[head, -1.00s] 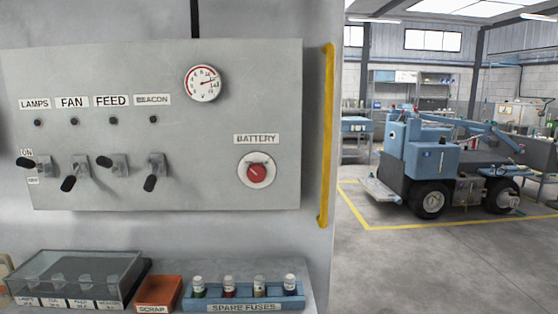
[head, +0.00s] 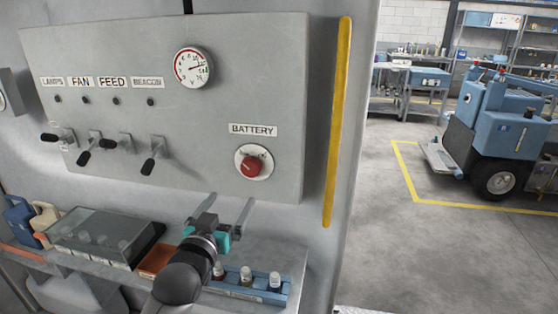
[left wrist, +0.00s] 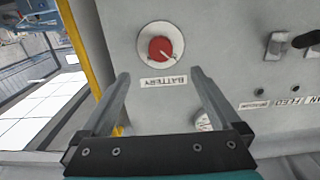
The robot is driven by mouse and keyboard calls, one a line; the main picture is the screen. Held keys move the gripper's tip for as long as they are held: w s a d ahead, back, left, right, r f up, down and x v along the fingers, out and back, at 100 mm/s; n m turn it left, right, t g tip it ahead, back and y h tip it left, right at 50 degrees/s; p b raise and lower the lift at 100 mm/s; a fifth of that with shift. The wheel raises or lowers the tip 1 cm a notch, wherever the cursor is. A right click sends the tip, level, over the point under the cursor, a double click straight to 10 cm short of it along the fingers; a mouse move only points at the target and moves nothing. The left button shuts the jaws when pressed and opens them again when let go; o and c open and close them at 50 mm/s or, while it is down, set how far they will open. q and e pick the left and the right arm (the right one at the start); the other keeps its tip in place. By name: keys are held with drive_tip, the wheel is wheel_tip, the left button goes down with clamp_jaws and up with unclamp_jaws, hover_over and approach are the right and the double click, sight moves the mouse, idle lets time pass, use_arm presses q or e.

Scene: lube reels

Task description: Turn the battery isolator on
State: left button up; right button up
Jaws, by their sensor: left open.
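The battery isolator is a red rotary knob (head: 250,166) on a round white plate, under the BATTERY label (head: 253,130) on the grey panel. It shows upside down in the left wrist view (left wrist: 161,49), with a small pointer mark at its edge. My left gripper (head: 228,204) is open and empty, below and in front of the knob, its fingers pointing at the panel. In the left wrist view the open fingers (left wrist: 160,74) stand either side of the label, with the knob beyond their tips, apart from them. My right gripper is not in view.
Several toggle levers (head: 83,157) and a round gauge (head: 193,67) are on the panel. Below, a shelf holds a clear-lidded box (head: 105,240), an orange scrap bin (head: 157,260) and a blue fuse rack (head: 270,294). A yellow rail (head: 338,120) runs down the right edge.

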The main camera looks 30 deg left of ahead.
sight(250, 167)
use_arm(q)
drive_tip(key=x, duration=1)
drive_tip(key=r+x, duration=0.1)
drive_tip(key=x, duration=0.4)
drive_tip(key=shift+b, duration=0.35)
drive_tip(key=c, duration=1.4)
